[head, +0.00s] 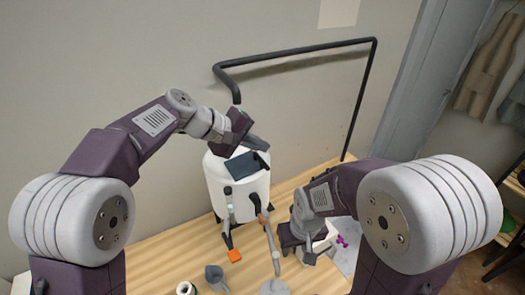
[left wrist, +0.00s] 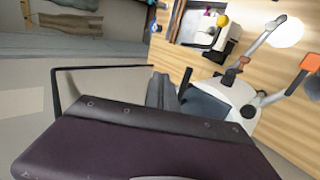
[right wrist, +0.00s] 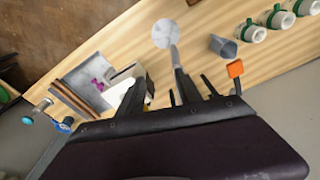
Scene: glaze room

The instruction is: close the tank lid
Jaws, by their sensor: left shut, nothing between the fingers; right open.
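The white tank (head: 237,190) stands on the wooden table against the wall. A dark grey-blue lid panel (head: 243,165) is on its top, with a black bar at one edge; I cannot tell whether a gap lies under it. The lid also shows in the left wrist view (left wrist: 206,107). My left gripper (head: 258,144) is shut and empty, just above the lid's rear edge; contact is not clear. My right gripper (head: 298,254) is open and empty, low over the table to the right of the tank. It also shows in the right wrist view (right wrist: 160,88).
A black pipe (head: 300,50) runs along the wall behind the tank. A magenta item (head: 342,240) lies right of my right gripper.

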